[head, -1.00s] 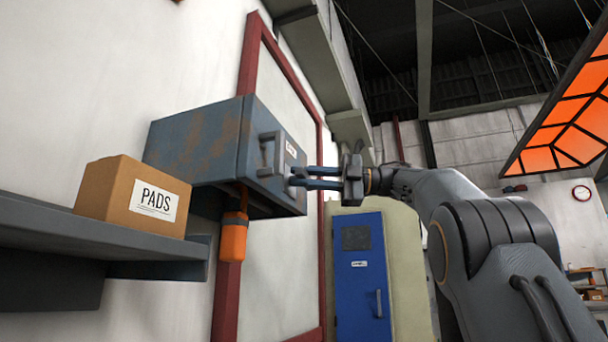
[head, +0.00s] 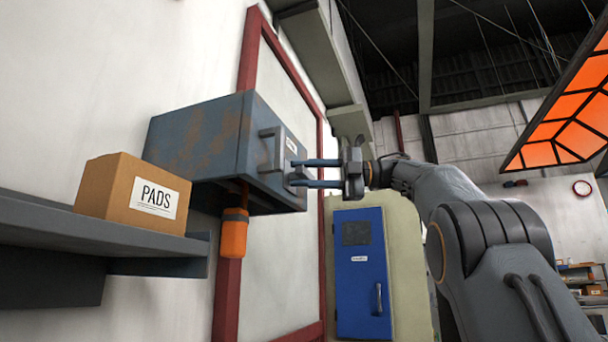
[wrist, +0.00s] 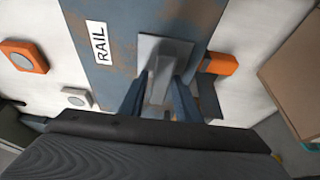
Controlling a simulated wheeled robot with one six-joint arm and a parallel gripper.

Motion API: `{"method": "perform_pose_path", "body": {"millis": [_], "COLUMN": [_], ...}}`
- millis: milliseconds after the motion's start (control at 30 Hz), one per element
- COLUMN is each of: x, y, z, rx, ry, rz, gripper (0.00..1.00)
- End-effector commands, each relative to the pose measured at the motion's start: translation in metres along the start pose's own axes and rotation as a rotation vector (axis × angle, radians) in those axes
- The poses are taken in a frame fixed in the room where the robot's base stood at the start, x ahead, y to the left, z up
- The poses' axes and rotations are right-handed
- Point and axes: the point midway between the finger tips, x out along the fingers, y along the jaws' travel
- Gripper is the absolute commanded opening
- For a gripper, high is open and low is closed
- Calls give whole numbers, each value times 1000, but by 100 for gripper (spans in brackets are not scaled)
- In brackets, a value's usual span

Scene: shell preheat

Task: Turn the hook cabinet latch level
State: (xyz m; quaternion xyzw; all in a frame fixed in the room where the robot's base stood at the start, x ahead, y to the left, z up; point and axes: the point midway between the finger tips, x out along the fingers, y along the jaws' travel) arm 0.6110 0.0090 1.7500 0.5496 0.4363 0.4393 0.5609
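The blue-grey, rust-patched cabinet (head: 200,145) hangs on the white wall in the head view. In the wrist view, the latch has a square grey plate (wrist: 180,50) and a grey lever (wrist: 158,78) standing out between the fingers. The fingers look apart around the lever; I cannot tell whether either touches it. The lever's exact tilt is unclear.
A shelf (head: 60,227) at left bears a PADS box (head: 130,193). An orange piece (head: 233,235) hangs under the cabinet. A blue locker door (head: 362,275) stands beyond, and a glowing orange panel (head: 560,115) is at upper right.

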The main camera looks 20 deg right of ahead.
Motion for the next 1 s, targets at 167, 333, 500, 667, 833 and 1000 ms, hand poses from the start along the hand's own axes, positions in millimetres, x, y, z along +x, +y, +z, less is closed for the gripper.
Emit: {"method": "perform_pose_path", "body": {"millis": [167, 333, 500, 667, 833, 1000], "x": [0, -2, -20, -47, -69, -78], "y": [0, 0, -1, -1, 0, 0], "z": [0, 0, 1, 1, 1, 0], "rx": [1, 1, 1, 1, 0, 1], "ry": [0, -1, -3, -3, -2, -1], "rz": [0, 1, 0, 0, 1, 0], "gripper": [36, 36, 36, 36, 36, 36]}}
